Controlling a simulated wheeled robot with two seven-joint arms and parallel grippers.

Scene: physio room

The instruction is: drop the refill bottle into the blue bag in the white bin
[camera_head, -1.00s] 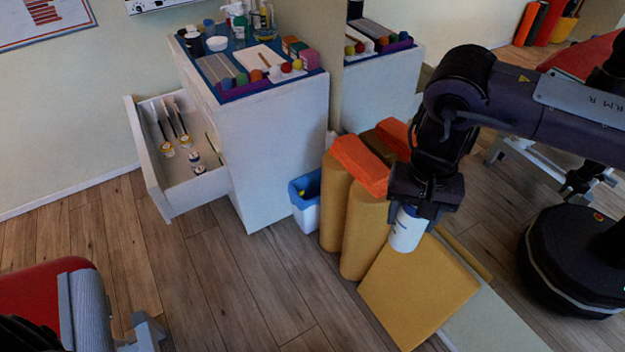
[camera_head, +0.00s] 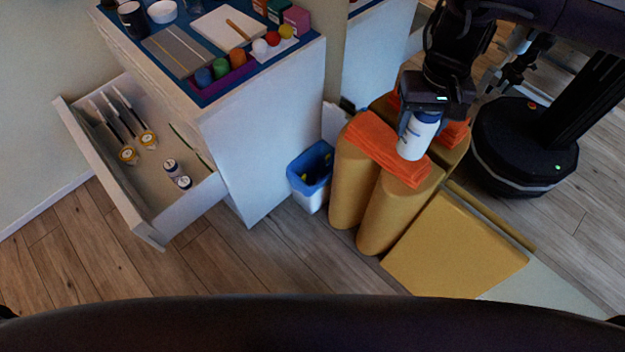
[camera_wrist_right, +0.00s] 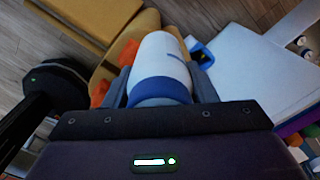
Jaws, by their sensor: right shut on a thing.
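The refill bottle (camera_head: 415,138) is white with a blue collar. My right gripper (camera_head: 421,112) is shut on it and holds it in the air, in front of the orange towels in the head view. The bottle also fills the middle of the right wrist view (camera_wrist_right: 161,66), between the two fingers. The white bin (camera_head: 311,201) stands on the floor against the white cabinet, left of and below the bottle in the head view. The blue bag (camera_head: 297,176) lines it and is open at the top, with something small and yellow inside. My left gripper is out of view.
Yellow bolsters (camera_head: 352,190) with orange towels (camera_head: 366,136) on top stand right of the bin. A yellow mat (camera_head: 455,248) lies beside them. The white cabinet (camera_head: 262,140) has an open drawer (camera_head: 150,232) at left. The wooden floor in front is clear.

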